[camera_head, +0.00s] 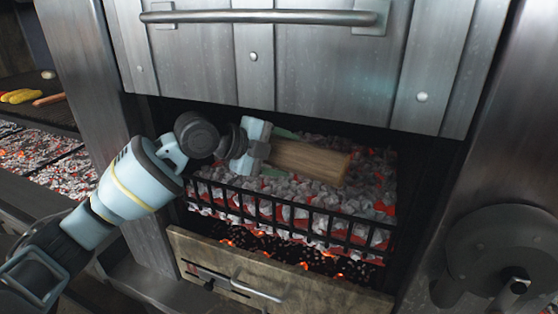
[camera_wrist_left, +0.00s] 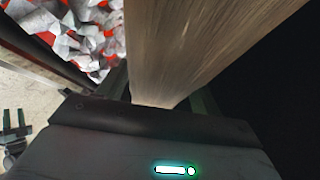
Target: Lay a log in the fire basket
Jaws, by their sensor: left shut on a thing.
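A brown wooden log (camera_head: 312,160) is held in my left gripper (camera_head: 268,152), which is shut on its left end. In the head view the log lies across the picture over the coals of the fire basket (camera_head: 290,217). I cannot tell whether it touches the coals. The basket is a black barred frame filled with grey and glowing red coals. In the left wrist view the log (camera_wrist_left: 185,45) runs up and away from the gripper, with coals at upper left.
A raised steel door (camera_head: 270,60) with a bar handle (camera_head: 260,17) hangs above the opening. Below the basket is a drawer front (camera_head: 270,285) with a handle and embers behind it. A round dark wheel (camera_head: 505,258) is at right. A side grill (camera_head: 35,155) with food is at left.

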